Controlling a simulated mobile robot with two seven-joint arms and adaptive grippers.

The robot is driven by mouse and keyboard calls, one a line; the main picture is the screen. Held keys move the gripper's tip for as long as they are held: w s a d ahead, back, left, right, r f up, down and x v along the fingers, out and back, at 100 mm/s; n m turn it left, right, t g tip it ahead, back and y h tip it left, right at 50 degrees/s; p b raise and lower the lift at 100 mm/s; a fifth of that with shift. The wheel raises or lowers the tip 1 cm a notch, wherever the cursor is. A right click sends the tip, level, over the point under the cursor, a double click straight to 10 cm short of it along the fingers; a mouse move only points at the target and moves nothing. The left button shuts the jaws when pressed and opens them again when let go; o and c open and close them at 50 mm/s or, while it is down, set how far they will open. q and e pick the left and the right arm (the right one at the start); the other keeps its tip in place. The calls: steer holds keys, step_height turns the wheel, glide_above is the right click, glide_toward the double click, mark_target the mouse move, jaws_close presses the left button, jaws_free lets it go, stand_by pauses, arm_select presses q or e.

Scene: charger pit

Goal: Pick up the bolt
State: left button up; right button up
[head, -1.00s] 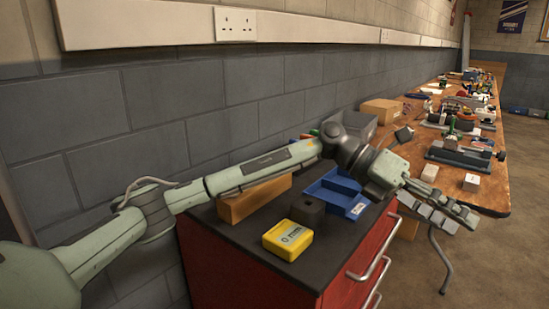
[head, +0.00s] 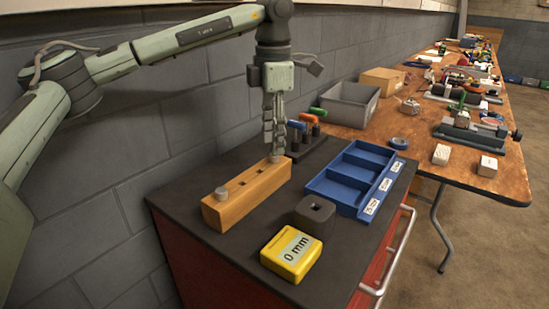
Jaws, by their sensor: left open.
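A wooden block (head: 247,199) with a row of holes lies on the dark cabinet top. My left gripper (head: 274,148) points straight down over that far end. It is open, with its fingertips at or just above this piece; I cannot tell whether they touch it. The fingers hide part of that end. My right gripper is not in view.
Coloured-handled tools (head: 307,125) stand just right of the gripper. The wall is close behind.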

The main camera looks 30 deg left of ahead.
arm_select(q)
step_height(320, 180, down, 3)
steer(key=shift+w, duration=0.1)
steer(key=shift+c, duration=0.6)
jaws_close()
steer(key=shift+r, duration=0.25)
steer(key=r, duration=0.4)
steer(key=shift+d, duration=0.35)
steer(key=s+d+r+b, duration=0.1)
steer(key=s+d+r, duration=0.5)
steer(key=s+d, duration=0.1)
steer(key=shift+d+r, duration=0.25)
steer(key=shift+d, duration=0.6)
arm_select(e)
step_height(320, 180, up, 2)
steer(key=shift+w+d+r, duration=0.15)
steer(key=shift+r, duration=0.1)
